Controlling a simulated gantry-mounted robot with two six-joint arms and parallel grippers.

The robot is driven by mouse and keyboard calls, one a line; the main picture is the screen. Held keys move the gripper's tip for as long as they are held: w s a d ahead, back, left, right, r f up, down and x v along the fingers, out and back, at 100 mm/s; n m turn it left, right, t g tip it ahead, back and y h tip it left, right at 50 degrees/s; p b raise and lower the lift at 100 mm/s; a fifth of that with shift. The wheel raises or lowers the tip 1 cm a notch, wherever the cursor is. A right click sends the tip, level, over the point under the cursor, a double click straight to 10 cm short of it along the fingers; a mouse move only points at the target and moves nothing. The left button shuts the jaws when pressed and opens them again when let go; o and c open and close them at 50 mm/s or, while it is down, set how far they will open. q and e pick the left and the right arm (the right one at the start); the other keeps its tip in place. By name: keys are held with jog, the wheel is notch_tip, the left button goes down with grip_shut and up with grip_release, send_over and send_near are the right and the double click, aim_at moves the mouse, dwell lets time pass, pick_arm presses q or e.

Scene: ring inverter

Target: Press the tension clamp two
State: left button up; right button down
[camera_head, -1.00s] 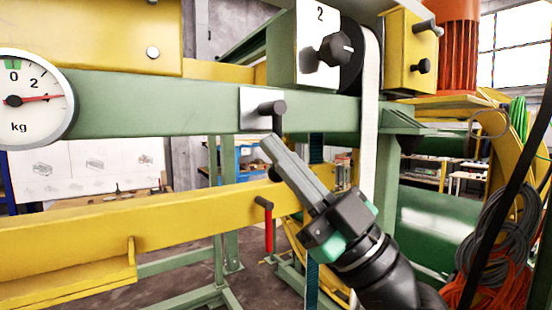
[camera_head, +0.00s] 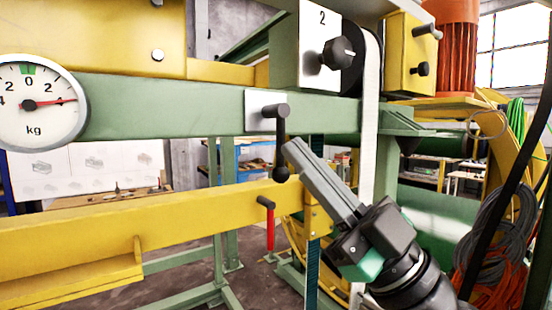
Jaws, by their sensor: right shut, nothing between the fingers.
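The panel marked 2 (camera_head: 314,25) carries a black knob (camera_head: 338,52) and stands above the green beam at the upper middle. Below it, a black crank handle (camera_head: 281,140) on a white plate (camera_head: 255,97) hangs down from the green beam, ending in a round knob. My right gripper (camera_head: 293,148) is shut and empty. Its fingertips point up and left, close to the right of the crank's lower end; whether they touch it I cannot tell. I cannot tell which of these parts is the tension clamp. My left gripper is not in view.
A white strap (camera_head: 369,130) runs down behind my right gripper. A red-handled lever (camera_head: 269,225) hangs by the yellow beam (camera_head: 150,235). A round kg gauge (camera_head: 40,118) is at the left. Cables (camera_head: 500,220) hang at the right.

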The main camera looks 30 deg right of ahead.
jog(key=s+d, duration=0.3)
jog(key=d, duration=0.1)
jog(key=shift+s, duration=0.15)
jog(key=shift+a, duration=0.1)
jog(key=s+a+f+m, duration=0.1)
jog(key=a+f+m, duration=0.15)
jog(key=a, duration=0.85)
jog(key=s+d+r+m+t+h+p, duration=0.25)
jog(key=d+m+t+h, duration=0.2)
jog(key=m+h, duration=0.55)
notch_tip(320, 180, up, 28)
jog(key=n+p, duration=0.1)
jog(key=p, duration=2.8)
jog(key=shift+w+d+g+h, duration=0.3)
jog(key=shift+w+d+g, duration=0.05)
jog(key=shift+g, duration=0.1)
